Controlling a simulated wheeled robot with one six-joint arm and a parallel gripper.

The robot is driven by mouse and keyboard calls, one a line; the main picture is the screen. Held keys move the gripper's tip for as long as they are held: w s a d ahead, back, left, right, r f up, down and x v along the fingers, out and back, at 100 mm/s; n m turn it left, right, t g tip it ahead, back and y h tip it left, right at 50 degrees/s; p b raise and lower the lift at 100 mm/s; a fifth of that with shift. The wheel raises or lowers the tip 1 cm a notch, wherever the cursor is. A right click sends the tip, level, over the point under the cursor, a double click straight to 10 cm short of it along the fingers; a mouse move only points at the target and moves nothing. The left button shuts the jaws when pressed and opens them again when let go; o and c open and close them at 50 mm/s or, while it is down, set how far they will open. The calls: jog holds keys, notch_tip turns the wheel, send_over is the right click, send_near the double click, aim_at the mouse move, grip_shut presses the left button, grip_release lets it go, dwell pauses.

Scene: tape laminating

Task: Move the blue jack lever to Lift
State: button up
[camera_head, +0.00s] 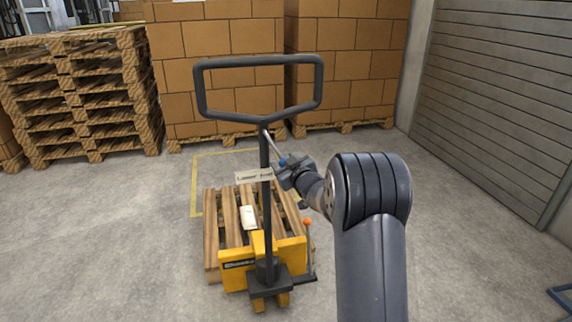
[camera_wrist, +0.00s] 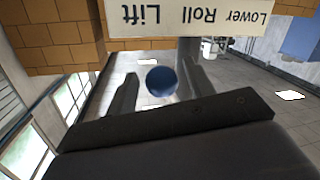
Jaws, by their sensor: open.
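The pallet jack has a dark looped handle (camera_head: 263,88) on an upright shaft. A thin grey lever on the shaft ends in a blue knob (camera_head: 282,161). A pale label plate (camera_head: 253,176) crosses the shaft; in the wrist view the label (camera_wrist: 195,20) appears upside down and reads Lower, Roll, Lift. My gripper (camera_head: 287,168) is at the knob, right of the shaft. In the wrist view, the blue knob (camera_wrist: 161,81) appears between the open fingers of my gripper (camera_wrist: 159,72). I cannot tell whether they touch it, nor which label word the lever is set to.
The yellow jack body (camera_head: 265,263) stands at a wooden pallet (camera_head: 212,232) bearing a small pale box (camera_head: 248,217). An orange-tipped rod (camera_head: 307,222) is at its right. Stacked pallets (camera_head: 75,100) and cartons (camera_head: 215,40) stand behind.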

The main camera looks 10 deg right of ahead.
jog(key=s+d+r, duration=0.1)
jog(key=s+d, duration=0.1)
jog(key=s, duration=0.8)
jog(key=shift+s, duration=0.3)
jog(key=shift+w+a, duration=0.1)
jog(key=shift+w, duration=0.05)
jog(key=w, duration=0.3)
jog(key=w+a, duration=0.1)
jog(key=w, duration=0.3)
jog(key=w+f, duration=0.1)
jog(key=w, duration=0.2)
jog(key=shift+w+a, duration=0.15)
jog(key=shift+a, duration=0.25)
jog(key=shift+a+f, duration=0.1)
jog(key=shift+a, duration=0.05)
